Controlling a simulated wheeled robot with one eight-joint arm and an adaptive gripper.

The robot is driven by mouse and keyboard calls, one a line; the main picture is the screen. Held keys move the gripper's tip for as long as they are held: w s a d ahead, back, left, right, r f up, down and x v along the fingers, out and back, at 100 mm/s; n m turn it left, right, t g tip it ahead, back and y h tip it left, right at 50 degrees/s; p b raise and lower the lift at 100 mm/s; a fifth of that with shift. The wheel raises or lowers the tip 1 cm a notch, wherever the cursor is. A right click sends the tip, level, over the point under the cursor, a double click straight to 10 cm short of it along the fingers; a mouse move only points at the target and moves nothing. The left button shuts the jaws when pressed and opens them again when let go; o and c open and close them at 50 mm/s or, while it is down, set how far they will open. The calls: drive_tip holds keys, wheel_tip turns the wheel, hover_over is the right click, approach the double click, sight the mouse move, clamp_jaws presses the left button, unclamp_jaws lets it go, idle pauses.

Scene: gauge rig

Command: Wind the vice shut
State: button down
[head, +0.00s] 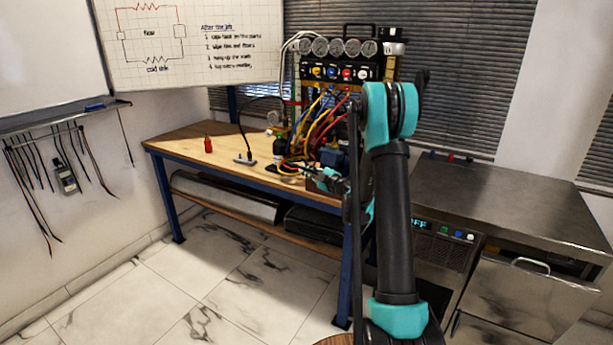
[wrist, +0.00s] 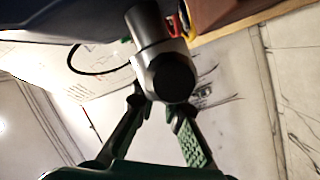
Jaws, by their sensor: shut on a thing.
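The vice (head: 334,157) is a small blue body near the right front edge of the wooden workbench, partly behind my arm in the head view. My gripper (head: 322,179) is at the bench's front edge, just below and left of the vice, small and partly hidden. In the wrist view, a grey metal cylinder with a dark round end (wrist: 173,78) projects toward the camera, apparently the vice's screw end. My gripper's two fingers (wrist: 158,106) stand on either side of it, closed on it. The vice jaws and their gap cannot be made out.
The workbench (head: 190,141) carries a red object (head: 208,145), a dark bottle (head: 279,148) and a gauge panel (head: 338,60) with coloured hoses close behind the vice. A steel counter (head: 500,205) stands at the right. Tiled floor in front of the bench is clear.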

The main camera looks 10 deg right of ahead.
drive_tip(key=shift+s+a+r+y, duration=0.2)
drive_tip(key=shift+s+a+y, duration=0.05)
drive_tip(key=shift+y, duration=0.15)
drive_tip(key=shift+r, duration=0.1)
idle(0.4)
drive_tip(key=c, duration=1.9)
unclamp_jaws()
drive_tip(key=shift+d, duration=0.1)
drive_tip(key=v, duration=1.2)
drive_tip(key=shift+f, duration=0.25)
drive_tip(key=shift+c, duration=0.5)
